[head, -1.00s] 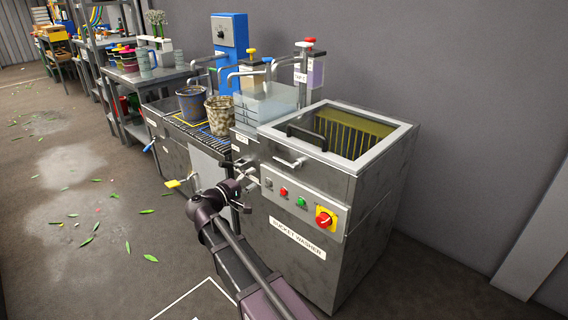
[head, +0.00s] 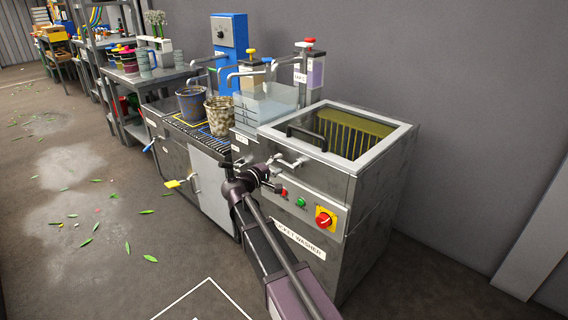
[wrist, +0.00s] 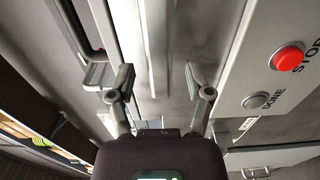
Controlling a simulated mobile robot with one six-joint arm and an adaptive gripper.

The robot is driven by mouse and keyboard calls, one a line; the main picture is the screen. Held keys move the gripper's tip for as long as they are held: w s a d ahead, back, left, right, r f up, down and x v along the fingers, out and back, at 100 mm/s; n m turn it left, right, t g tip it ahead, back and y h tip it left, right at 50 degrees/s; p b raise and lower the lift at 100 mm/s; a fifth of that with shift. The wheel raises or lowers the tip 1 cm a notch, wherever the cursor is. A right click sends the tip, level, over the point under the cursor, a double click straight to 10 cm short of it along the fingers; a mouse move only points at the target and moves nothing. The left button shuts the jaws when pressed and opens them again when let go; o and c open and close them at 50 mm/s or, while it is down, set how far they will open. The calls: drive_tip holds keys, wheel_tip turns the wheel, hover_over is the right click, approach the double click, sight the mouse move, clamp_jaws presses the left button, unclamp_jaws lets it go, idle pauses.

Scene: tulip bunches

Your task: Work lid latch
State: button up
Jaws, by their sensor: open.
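The bucket washer (head: 358,215) is a dark grey metal cabinet with a lid (head: 392,143) framed in pale metal around a yellowish window. The lid is down. A black bar handle (head: 306,137) sits on it. The pale lever latch (head: 292,162) projects from the upper front below that handle. My gripper (head: 272,170) is just left of and slightly below the latch, close to the front. In the wrist view my gripper (wrist: 160,80) is open, with nothing clearly between its fingers. A grey block (wrist: 94,74) lies beside the left finger; I cannot tell whether it is the latch.
Two buckets (head: 191,103) stand on the roller counter left of the washer. The floor at the left is open, with scattered leaves.

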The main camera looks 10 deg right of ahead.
drive_tip(key=shift+w+d, duration=0.45)
drive_tip(key=shift+d, duration=0.15)
